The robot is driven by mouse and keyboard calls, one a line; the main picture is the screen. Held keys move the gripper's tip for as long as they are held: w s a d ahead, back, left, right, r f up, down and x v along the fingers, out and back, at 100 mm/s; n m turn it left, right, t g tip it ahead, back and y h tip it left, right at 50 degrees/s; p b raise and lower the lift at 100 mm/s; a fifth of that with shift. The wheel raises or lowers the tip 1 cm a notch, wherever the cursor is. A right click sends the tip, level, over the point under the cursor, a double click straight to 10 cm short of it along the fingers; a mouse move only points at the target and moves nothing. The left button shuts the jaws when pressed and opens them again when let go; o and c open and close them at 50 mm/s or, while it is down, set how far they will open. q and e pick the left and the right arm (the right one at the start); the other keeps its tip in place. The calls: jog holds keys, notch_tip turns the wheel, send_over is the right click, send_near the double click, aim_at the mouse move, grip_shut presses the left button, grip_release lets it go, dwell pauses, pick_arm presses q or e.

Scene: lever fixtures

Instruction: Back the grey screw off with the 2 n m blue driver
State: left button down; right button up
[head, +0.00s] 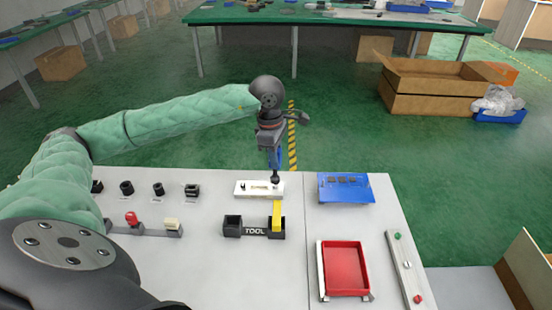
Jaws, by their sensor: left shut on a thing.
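My left gripper (273,148) is shut on the blue driver (276,159), which hangs upright below it. The driver's dark lower end is at the right end of the white block (258,188); I cannot tell whether it touches a screw. The grey screw cannot be made out; the driver's end may hide it. A small dark peg (243,186) stands at the block's left end. The black tool holder (254,232) is in front of the block, with a yellow tool (277,214) in its right slot and its left slot empty. My right gripper is out of view.
A blue panel (345,188) lies right of the block. A red tray (345,270) and a strip with green and red buttons (404,268) are at the right. Several dark knobs, a red knob (131,218) and a cream switch (173,224) stand at the left.

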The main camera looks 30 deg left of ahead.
pick_arm(q)
jog(key=shift+r+p, duration=0.3)
jog(key=shift+r, duration=1)
